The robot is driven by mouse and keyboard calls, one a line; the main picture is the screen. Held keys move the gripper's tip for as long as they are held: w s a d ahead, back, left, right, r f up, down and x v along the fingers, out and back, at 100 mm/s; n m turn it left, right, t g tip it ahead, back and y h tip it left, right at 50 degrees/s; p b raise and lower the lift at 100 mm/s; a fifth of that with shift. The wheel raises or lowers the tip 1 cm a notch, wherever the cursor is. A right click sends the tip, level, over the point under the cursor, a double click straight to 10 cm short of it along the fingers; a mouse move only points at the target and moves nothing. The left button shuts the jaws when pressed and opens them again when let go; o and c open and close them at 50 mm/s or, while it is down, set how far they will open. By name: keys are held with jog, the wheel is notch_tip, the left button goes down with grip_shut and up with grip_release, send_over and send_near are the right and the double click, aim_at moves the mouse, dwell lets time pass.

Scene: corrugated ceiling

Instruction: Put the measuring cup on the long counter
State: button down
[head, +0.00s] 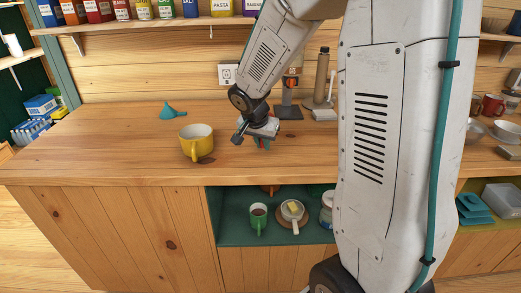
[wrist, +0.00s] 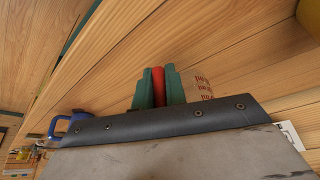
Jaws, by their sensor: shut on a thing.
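My gripper (head: 262,143) is low over the wooden counter (head: 100,150), right of the yellow mug. In the wrist view its teal fingers (wrist: 158,88) are shut on a narrow red thing (wrist: 158,86). Only a strip of the red thing shows, so I cannot tell its whole shape or whether it is the measuring cup. I cannot tell whether it touches the counter top. No other measuring cup can be made out clearly.
A yellow mug (head: 196,142) and a teal funnel (head: 172,110) stand left of my gripper. A tall brown bottle (head: 322,75) stands behind. A green mug (head: 258,218) sits on the shelf below. The counter's left part is clear.

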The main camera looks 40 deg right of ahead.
aim_at(262, 157)
jog(key=shift+w+d, duration=0.1)
jog(key=shift+w, duration=0.5)
jog(key=shift+w+f, duration=0.15)
jog(key=shift+f, duration=1.65)
jog(key=shift+f, duration=0.1)
jog(key=c, duration=1.4)
grip_release()
jog(key=shift+c, duration=0.2)
